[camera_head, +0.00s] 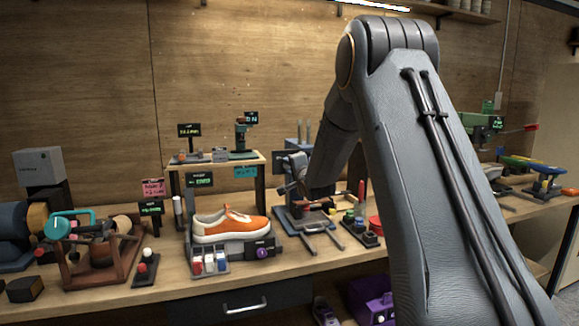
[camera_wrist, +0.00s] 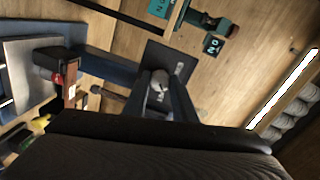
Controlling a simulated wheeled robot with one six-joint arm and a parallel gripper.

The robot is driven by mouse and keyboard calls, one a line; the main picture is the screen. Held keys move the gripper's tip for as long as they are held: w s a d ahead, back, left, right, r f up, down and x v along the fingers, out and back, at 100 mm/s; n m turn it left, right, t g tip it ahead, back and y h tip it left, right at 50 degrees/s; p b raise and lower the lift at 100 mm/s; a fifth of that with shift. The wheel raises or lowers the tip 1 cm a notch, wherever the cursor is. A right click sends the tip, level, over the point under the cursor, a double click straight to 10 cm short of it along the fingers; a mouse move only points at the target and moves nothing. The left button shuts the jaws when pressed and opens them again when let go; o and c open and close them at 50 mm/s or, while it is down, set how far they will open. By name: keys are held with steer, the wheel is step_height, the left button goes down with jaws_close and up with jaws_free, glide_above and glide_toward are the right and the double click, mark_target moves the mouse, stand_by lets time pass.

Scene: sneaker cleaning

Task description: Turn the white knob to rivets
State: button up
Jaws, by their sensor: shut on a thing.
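The white knob (camera_wrist: 160,78) is a small pale round piece in front of a dark square plate (camera_wrist: 181,62) in the wrist view. My gripper (camera_wrist: 163,88) is shut on the knob, with one finger on each side of it. The fingers hide part of the knob. In the head view my gripper (camera_head: 291,180) is at the dark machine with rails (camera_head: 309,222), right of the orange sneaker, and the knob cannot be made out there. Any marking for rivets is too small to read.
An orange sneaker (camera_head: 230,224) sits on a stand with a purple knob (camera_head: 262,252). Coloured buttons (camera_head: 360,225) stand right of the machine. A small shelf (camera_head: 217,162) with signs is behind. My arm hides much of the bench's right part.

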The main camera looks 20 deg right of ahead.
steer(key=shift+m, duration=0.8)
steer(key=o, duration=1)
steer(key=shift+o, duration=0.2)
steer(key=s+b, duration=0.1)
steer(key=s, duration=0.6)
steer(key=shift+s+r, duration=0.2)
steer(key=shift+s, duration=0.2)
